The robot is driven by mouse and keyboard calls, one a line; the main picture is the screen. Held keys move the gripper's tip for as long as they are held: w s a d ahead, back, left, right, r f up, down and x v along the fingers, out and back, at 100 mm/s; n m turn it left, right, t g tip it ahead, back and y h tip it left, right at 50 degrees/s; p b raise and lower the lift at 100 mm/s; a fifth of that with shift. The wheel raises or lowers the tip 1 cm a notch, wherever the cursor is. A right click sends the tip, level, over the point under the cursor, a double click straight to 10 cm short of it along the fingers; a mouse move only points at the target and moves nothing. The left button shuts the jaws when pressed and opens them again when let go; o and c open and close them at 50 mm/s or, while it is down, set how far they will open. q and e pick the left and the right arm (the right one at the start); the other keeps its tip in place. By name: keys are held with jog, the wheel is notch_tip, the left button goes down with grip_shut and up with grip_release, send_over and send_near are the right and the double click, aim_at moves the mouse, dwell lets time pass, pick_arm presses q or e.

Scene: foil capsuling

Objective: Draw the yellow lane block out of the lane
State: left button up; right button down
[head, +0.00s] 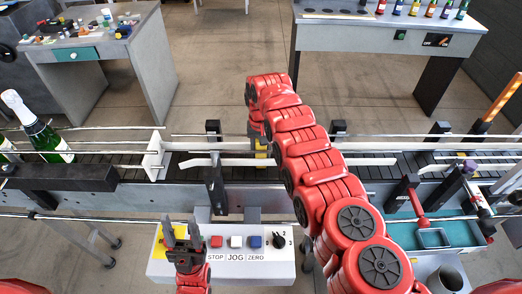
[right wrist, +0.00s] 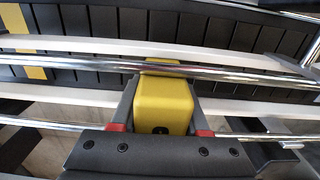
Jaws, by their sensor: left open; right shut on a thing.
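The yellow lane block (right wrist: 164,98) sits between the lane's pale guide rails in the right wrist view, under a chrome rod. My right gripper (right wrist: 162,112) is shut on it, with one finger on each side. In the head view only a small yellow part of the block (head: 261,152) shows below my right gripper (head: 259,136), and the arm hides much around it. My left gripper (head: 183,238) is open and empty, above the left end of the control panel.
The control panel (head: 225,268) has red, white and blue buttons and a black knob. A green bottle (head: 42,135) stands on the conveyor at left. A black post (head: 215,185) rises left of the block.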

jog(key=shift+r+p, duration=3.25)
jog(key=shift+r, duration=0.7)
jog(key=shift+r+p, duration=0.65)
jog(key=shift+r, duration=1.85)
